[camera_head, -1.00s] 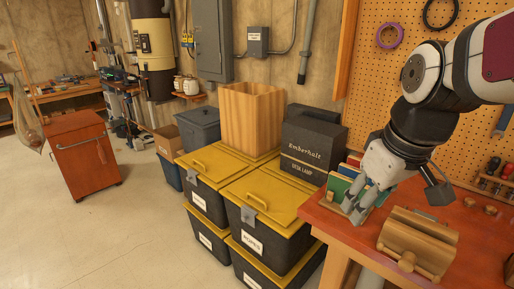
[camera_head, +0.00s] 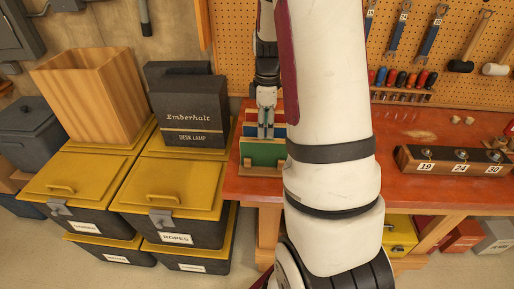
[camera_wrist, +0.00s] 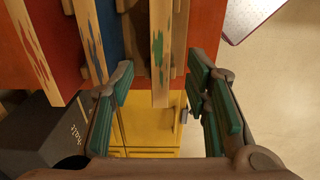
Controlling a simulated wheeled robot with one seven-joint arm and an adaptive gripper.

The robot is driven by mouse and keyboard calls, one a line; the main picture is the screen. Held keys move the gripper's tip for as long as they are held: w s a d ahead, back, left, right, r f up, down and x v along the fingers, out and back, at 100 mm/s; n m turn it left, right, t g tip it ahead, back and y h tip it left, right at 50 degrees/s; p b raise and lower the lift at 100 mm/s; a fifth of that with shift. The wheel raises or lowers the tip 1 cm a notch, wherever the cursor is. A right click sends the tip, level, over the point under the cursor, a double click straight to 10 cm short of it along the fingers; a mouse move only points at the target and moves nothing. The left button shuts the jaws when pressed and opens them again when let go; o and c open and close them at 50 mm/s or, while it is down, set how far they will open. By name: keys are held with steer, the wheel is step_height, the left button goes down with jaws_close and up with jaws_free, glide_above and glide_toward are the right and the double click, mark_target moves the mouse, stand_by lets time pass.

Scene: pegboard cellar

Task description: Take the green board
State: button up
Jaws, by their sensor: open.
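The green board (camera_head: 262,154) stands upright at the front of a small wooden rack (camera_head: 260,172) on the red workbench. A blue board and a red board stand behind it. In the wrist view a pale wooden edge with green paint marks (camera_wrist: 158,45) belongs to the green board. My gripper (camera_head: 266,134) points down at the boards. In the wrist view its open fingers (camera_wrist: 160,70) are on either side of the green-marked edge, with gaps visible. My arm hides the bench right of the rack.
A black desk lamp box (camera_head: 190,110) stands on yellow-lidded bins (camera_head: 175,190) left of the bench. A dark block with numbered tags (camera_head: 450,160) lies on the bench at right. Tools hang on the pegboard (camera_head: 400,55) behind.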

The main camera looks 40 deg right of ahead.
mark_target(265, 154)
step_height(265, 154, down, 13)
steer(key=shift+a+r+p, duration=0.1)
steer(key=shift+r+p, duration=0.1)
steer(key=shift+p, duration=0.8)
jaws_close()
